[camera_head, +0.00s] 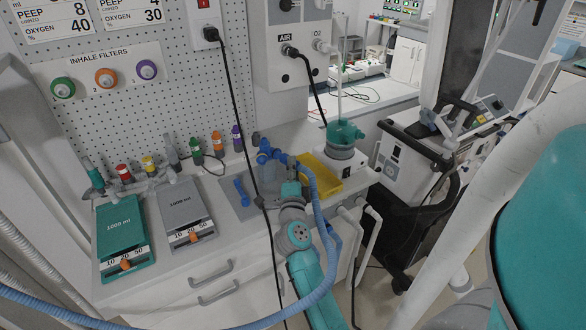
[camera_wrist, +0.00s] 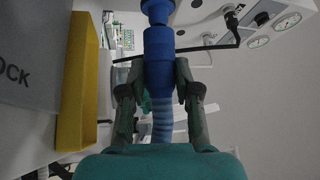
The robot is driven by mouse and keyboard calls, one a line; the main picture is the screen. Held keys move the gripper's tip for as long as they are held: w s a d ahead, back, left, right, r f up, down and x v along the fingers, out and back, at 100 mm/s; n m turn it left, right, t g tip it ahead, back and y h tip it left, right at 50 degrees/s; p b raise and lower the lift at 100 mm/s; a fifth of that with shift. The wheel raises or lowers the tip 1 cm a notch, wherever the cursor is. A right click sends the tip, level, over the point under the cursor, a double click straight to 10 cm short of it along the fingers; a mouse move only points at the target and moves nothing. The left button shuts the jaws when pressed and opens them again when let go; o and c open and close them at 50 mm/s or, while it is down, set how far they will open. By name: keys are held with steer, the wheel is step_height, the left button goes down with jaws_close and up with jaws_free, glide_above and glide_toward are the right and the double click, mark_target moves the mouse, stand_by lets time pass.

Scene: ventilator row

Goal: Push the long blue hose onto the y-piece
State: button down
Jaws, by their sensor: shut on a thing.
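The long blue hose (camera_head: 318,215) rises from the lower left of the head view, loops up past my forearm, and reaches the blue y-piece (camera_head: 265,152) area above the counter. In the wrist view my gripper (camera_wrist: 158,76) is shut on the hose's blue end cuff (camera_wrist: 158,82), one finger on each side, with the ribbed hose (camera_wrist: 162,122) below. A blue fitting, apparently the y-piece (camera_wrist: 157,12), is in line just above the cuff, with a narrower blue neck between them. How far the cuff overlaps it I cannot tell. In the head view my arm partly hides the grip.
A yellow tray (camera_head: 325,183) is right of my gripper; it also shows in the wrist view (camera_wrist: 70,120). A small blue part (camera_head: 241,192) lies on a grey mat left of it. A teal-topped humidifier (camera_head: 342,140) stands behind. A black cable (camera_head: 244,120) hangs in front of the counter.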

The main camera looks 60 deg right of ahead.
steer(key=shift+w+d, duration=0.2)
steer(key=shift+w, duration=0.4)
steer(key=shift+w+d, duration=0.15)
steer(key=shift+w, duration=0.4)
stand_by(0.3)
stand_by(0.7)
steer(key=c, duration=0.7)
jaws_free()
steer(key=shift+c, duration=0.2)
steer(key=v, duration=1.2)
steer(key=s+a+f+n+t+y, duration=0.1)
steer(key=s+a+n+t+y, duration=0.25)
steer(key=a+n, duration=0.35)
steer(key=s+a+f+n+t+y, duration=0.25)
steer(key=s+a+n, duration=0.25)
steer(key=a, duration=0.3)
steer(key=s+a+f+n+t+y, duration=0.1)
steer(key=s+a+n+t+y, duration=0.3)
steer(key=a, duration=0.4)
steer(key=s+a+f+n+g+y, duration=0.2)
steer(key=s+a+n+g+y, duration=0.2)
steer(key=s+a+n+y, duration=0.4)
steer(key=s+a+n, duration=0.2)
steer(key=s+n, duration=0.2)
steer(key=s, duration=0.1)
steer(key=shift+f, duration=0.2)
